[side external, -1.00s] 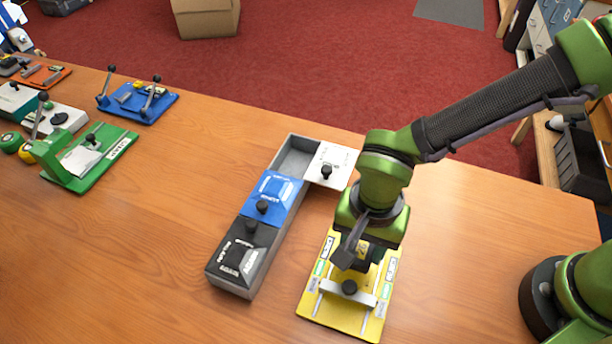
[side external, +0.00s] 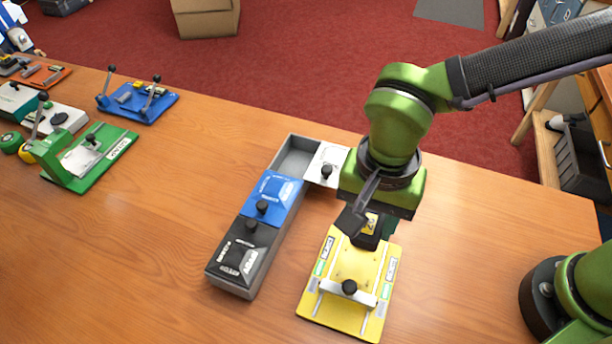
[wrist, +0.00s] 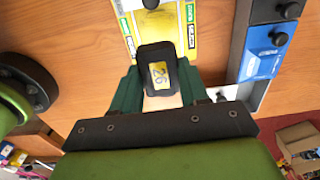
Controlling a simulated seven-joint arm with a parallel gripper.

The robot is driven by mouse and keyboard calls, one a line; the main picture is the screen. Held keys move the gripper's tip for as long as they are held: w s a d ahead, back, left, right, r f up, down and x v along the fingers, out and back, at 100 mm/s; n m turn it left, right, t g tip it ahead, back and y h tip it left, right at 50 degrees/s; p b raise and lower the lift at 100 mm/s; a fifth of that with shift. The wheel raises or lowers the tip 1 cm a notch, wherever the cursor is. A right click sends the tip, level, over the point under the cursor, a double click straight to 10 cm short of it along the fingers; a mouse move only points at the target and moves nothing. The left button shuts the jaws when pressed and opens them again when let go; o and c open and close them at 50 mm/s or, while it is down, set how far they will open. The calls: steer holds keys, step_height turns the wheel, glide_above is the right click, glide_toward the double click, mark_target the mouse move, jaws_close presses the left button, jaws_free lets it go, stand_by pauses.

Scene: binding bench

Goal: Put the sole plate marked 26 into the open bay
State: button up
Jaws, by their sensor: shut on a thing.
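My gripper (wrist: 159,88) is shut on the sole plate (wrist: 156,72), a dark block with a yellow label reading 26. In the side view the sole plate (side external: 371,222) is held just above the far end of a yellow board (side external: 348,322), partly hidden by my gripper. The open bay (side external: 297,158) is the empty grey compartment at the far end of the grey tray (side external: 258,279). It lies to the left of and beyond my gripper.
The tray also carries a black cover (side external: 243,252), a blue cover (side external: 273,192) and a white cover (side external: 323,161), with knobs. The yellow board has a clamp bar (side external: 350,294). Green (side external: 100,160) and blue (side external: 140,100) fixtures stand at left. The table between is clear.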

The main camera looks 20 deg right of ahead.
steer(key=r, duration=0.3)
steer(key=shift+w+a+r, duration=0.1)
steer(key=shift+w, duration=0.2)
steer(key=w+a+m, duration=0.2)
steer(key=w+m, duration=0.9)
steer(key=w, duration=0.4)
steer(key=m, duration=0.7)
glide_above(296, 169)
steer(key=shift+f, duration=6.3)
steer(key=shift+f, duration=0.7)
steer(key=o, duration=1)
